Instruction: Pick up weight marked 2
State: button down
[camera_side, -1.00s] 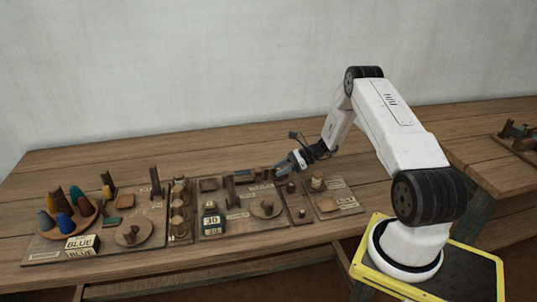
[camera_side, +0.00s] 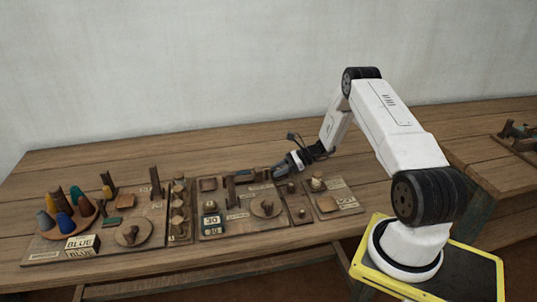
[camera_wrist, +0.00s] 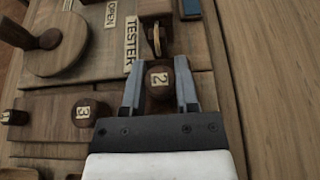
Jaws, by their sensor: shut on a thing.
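The weight marked 2 (camera_wrist: 159,79) is a round brown wooden piece with a pale label reading 2. In the wrist view it sits between the two grey fingers of my gripper (camera_wrist: 158,92), which are shut on it. In the side view my gripper (camera_side: 281,170) is low over the right part of the boards, and the weight is too small to make out there. I cannot tell whether the weight is clear of the board. The weight marked 3 (camera_wrist: 84,112) stands to the left of my gripper in the wrist view.
A TESTER board (camera_wrist: 110,60) with a round wooden disc (camera_wrist: 55,45) lies beside the gripper. A wooden block with a brass ring (camera_wrist: 156,38) is just beyond the fingertips. Colored cones stand on a round tray (camera_side: 88,216) at far left. Bare table (camera_wrist: 250,90) lies to the right.

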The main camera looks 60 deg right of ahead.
jog(key=shift+r, duration=0.95)
jog(key=s+a+r, duration=0.6)
jog(key=s+r, duration=0.5)
jog(key=s, duration=0.1)
jog(key=shift+s, duration=0.3)
jog(key=shift+a, duration=0.15)
